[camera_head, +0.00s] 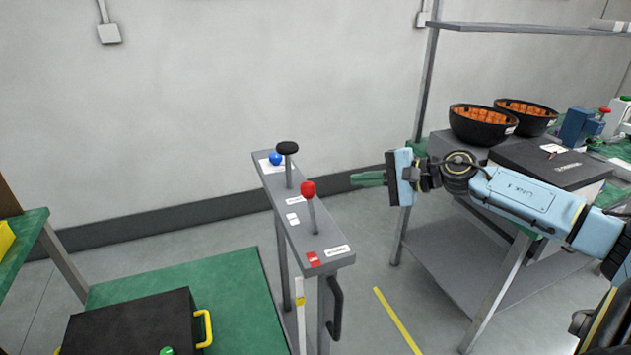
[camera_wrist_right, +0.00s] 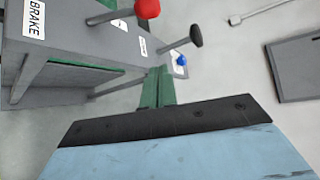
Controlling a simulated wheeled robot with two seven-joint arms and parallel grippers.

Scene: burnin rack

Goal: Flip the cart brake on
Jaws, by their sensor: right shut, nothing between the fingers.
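The cart's narrow grey top panel (camera_head: 318,258) stands in the middle of the head view. A lever with a red knob (camera_head: 308,188) rises from its near part, leaning slightly. A lever with a black knob (camera_head: 287,148) and a blue knob (camera_head: 275,158) are at its far end. In the right wrist view a BRAKE label (camera_wrist_right: 34,18) is on the panel, with the red knob (camera_wrist_right: 147,8) and black knob (camera_wrist_right: 196,36) beyond. My right gripper (camera_head: 354,180) has shut, empty green fingers, to the right of the red knob and apart from it. My left gripper is not in view.
A green-topped surface (camera_head: 225,280) with a black case (camera_head: 130,325) lies left of the panel. At the right, a grey bench (camera_head: 440,150) holds black bowls (camera_head: 480,125) of orange pieces. Yellow tape (camera_head: 398,320) marks the open floor between.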

